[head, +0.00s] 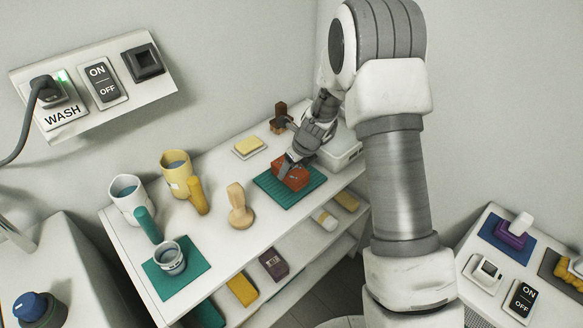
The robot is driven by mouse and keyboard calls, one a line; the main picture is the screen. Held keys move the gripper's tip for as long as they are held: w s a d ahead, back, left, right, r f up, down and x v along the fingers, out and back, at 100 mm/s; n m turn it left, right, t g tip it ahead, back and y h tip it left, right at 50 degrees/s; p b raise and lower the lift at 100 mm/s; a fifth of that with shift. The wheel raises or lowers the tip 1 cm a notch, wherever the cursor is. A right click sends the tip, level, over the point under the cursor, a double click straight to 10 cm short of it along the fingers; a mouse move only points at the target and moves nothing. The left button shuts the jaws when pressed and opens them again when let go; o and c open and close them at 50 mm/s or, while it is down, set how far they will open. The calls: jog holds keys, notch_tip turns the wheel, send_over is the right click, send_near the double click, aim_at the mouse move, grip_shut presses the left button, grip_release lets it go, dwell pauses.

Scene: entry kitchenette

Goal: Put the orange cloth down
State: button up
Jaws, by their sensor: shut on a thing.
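The orange cloth (292,178) is a folded, block-like orange-red bundle in the head view. It is at the green ribbed mat (306,196) on the right part of the white shelf top. My gripper (289,166) points down at the cloth and is shut on it. The fingers cover part of the cloth's upper left side. I cannot tell whether the cloth touches the mat or is just above it.
A yellow block on a small dish (248,146), a brown object (281,117) and a white box (342,150) are near the mat. A wooden stamp-like piece (240,206), mugs (175,172) and a teal mat (158,278) stand left. Lower shelves hold several items.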

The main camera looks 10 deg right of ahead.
jog(key=o, duration=1.5)
jog(key=shift+f, duration=0.15)
jog(key=shift+o, duration=0.2)
